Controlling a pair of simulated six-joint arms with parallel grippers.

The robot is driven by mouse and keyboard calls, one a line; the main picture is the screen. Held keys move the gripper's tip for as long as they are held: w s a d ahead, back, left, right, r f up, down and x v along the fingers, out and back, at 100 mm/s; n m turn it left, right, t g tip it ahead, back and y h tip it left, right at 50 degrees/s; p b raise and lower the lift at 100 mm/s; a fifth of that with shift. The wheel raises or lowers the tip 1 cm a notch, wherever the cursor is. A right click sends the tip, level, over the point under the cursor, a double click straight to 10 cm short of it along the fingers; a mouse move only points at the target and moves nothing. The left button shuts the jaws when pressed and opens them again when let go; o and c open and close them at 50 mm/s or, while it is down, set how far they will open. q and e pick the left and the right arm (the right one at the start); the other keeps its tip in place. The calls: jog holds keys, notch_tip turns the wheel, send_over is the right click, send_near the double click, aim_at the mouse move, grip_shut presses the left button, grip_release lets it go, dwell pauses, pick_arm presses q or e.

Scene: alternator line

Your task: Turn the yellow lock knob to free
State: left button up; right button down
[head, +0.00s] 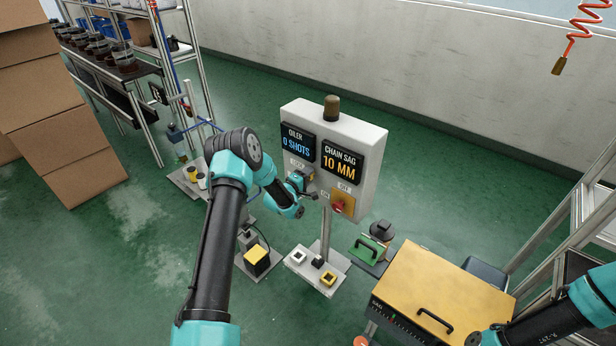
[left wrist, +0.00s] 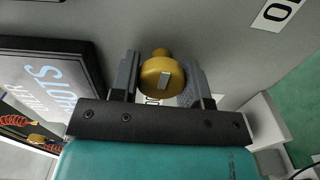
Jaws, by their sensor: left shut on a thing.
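The yellow lock knob (left wrist: 161,74) shows in the left wrist view, with a pale marker bar on its round face. It sits on the grey face of the control box (head: 365,155). My left gripper (head: 305,183) is at the front of this box, below the blue "0 SHOTS" display. In the left wrist view its two fingers (left wrist: 163,88) stand on either side of the knob, shut on it. In the head view the gripper hides the knob. A label partly shows behind the knob, but I cannot read it whole.
A red switch (head: 339,207) on a yellow plate sits right of my left gripper on the same box. The "CHAIN SAG 10 MM" display (head: 340,163) is above it. A yellow-lidded case (head: 435,290) is at lower right.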

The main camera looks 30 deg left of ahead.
pick_arm(q)
jog(key=shift+n, duration=0.4)
jog(key=o, duration=0.9)
jog(key=shift+c, duration=0.2)
jog(key=s+a, duration=0.3)
jog(key=s, duration=1.4)
